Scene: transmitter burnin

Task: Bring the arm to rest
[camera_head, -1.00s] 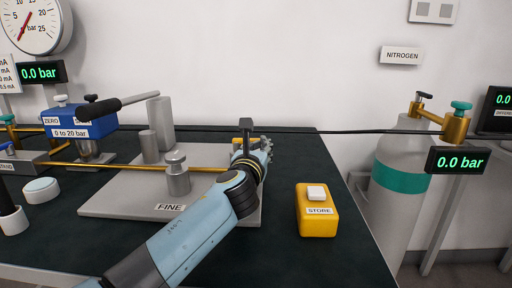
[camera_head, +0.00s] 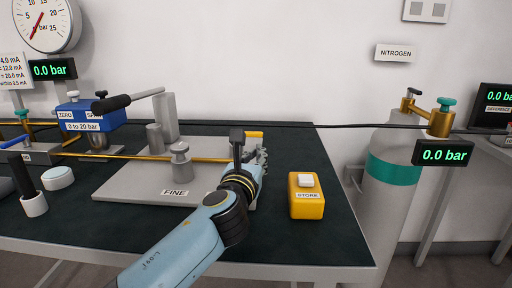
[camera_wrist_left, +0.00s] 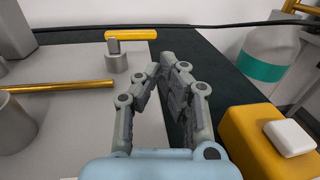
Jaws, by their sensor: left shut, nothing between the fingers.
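My left gripper (camera_head: 262,160) is over the right edge of the grey base plate, left of the yellow STORE box (camera_head: 307,208). In the left wrist view its fingers (camera_wrist_left: 172,75) are closed towards each other with nothing between them. The blue left arm comes in from the bottom of the head view. The grey plate (camera_head: 135,188) marked FINE carries several metal posts and a brass pipe. A yellow-handled valve (camera_wrist_left: 131,36) stands beyond the fingers in the left wrist view. My right gripper is in neither view.
The STORE box with its white button (camera_wrist_left: 290,137) is close on the gripper's right. A nitrogen cylinder (camera_head: 390,200) stands right of the dark bench top (camera_head: 335,245). A black-handled lever (camera_head: 112,103) and blue transmitter (camera_head: 85,117) are at the left. A black hose runs along the wall.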

